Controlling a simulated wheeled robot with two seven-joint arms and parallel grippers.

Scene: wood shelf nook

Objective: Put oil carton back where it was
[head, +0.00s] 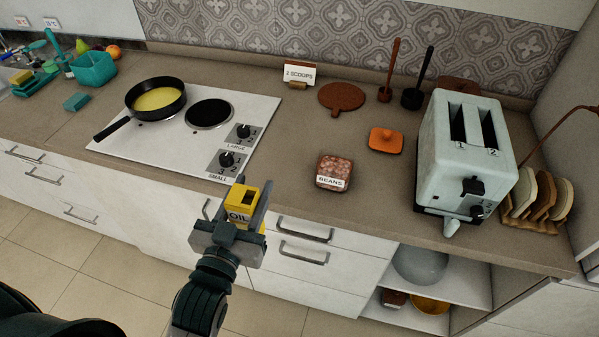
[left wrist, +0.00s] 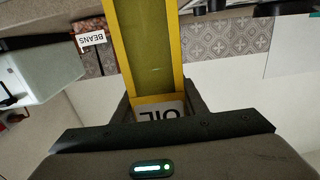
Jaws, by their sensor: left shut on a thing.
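The yellow oil carton (head: 240,206) with an "OIL" label is held in my left gripper (head: 242,222), whose two fingers are shut on its sides. The gripper holds it up in front of the counter's front edge, below the cooktop knobs. In the left wrist view the carton (left wrist: 149,50) reaches away from between the fingers of the gripper (left wrist: 158,112), and its label appears upside down near the palm. My right gripper is not in view.
The cooktop (head: 255,103) carries a pan (head: 157,98) of yellow liquid. A beans container (head: 333,172), orange lid (head: 386,139), "2 SCOOPS" sign (head: 299,73), toaster (head: 468,150) and bread rack (head: 536,200) stand on the counter (head: 290,140). Open shelves (head: 440,290) lie below right. Counter between cooktop and beans is clear.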

